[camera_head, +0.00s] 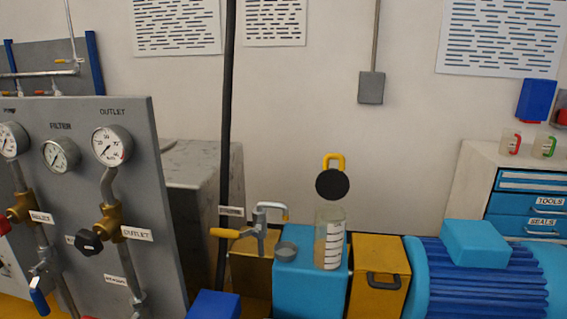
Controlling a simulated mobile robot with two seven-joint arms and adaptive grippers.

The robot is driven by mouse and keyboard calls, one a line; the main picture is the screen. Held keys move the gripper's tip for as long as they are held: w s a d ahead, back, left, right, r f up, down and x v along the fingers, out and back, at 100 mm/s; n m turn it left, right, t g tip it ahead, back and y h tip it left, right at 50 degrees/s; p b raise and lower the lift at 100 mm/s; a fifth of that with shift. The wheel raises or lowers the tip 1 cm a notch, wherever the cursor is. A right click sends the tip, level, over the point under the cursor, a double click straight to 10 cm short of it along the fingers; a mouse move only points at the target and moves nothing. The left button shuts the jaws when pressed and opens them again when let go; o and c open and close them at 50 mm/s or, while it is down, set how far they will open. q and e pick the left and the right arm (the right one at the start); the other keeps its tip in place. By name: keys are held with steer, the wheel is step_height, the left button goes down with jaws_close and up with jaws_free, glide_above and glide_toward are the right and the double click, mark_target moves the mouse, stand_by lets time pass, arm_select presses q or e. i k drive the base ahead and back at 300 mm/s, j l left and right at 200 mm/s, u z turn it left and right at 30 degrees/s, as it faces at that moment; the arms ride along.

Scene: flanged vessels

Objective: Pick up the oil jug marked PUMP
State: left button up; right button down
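Two small clear jugs stand on top of the white cabinet at the right, one with a red handle (510,142) and one with a green handle (545,146). Any marks on them are too small to read. A clear graduated container (329,240) stands upright on a blue block near the middle; I cannot tell whether it is an oil jug. Neither of my grippers is in view.
A grey gauge panel (170,240) with valves fills the left. A dark upright pipe (226,150) stands beside it. A tap (262,222), a yellow box (380,268) and a blue ribbed motor (480,285) line the front. The cabinet (478,165) has blue drawers labelled TOOLS and SEALS.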

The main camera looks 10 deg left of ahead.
mark_target(543, 141)
steer(key=k+j+u, duration=0.1)
steer(key=j+u, duration=0.9)
steer(key=i+j+u, duration=0.1)
steer(key=j+u, duration=0.4)
steer(key=j, duration=0.15)
steer(key=z, duration=2.8)
steer(key=i+l+z, duration=0.6)
steer(key=i+z, duration=0.2)
steer(key=z, duration=0.15)
steer(key=i+l+z, duration=0.25)
steer(key=i+z, duration=0.15)
steer(key=i, duration=0.4)
steer(key=i+z, duration=0.35)
steer(key=i, duration=0.5)
